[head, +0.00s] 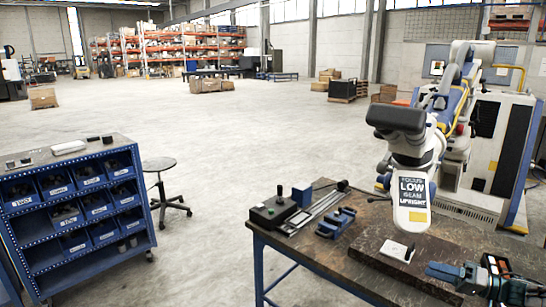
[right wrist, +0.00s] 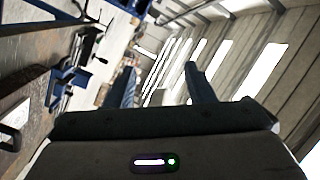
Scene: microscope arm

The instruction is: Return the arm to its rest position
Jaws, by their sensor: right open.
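The microscope arm (head: 457,90) is a white jointed arm with yellow and blue parts, rising at the right in the head view. Its dark eyepiece head (head: 398,119) and white lower body, with a label (head: 412,190) reading "FOCUS LOW BEAM UPRIGHT", hang over the workbench (head: 335,262). My right gripper (head: 434,271) is low at the right, in front of and below the microscope head, apart from it. It is open and empty; its two fingers stand apart in the right wrist view (right wrist: 160,75). My left gripper is not in view.
A small white piece (head: 396,250) lies on a dark plate (head: 420,258) under the microscope head. A control box (head: 272,212) and a blue vise (head: 336,222) stand on the bench's left part. A blue bin rack (head: 75,210) and a stool (head: 160,165) stand left.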

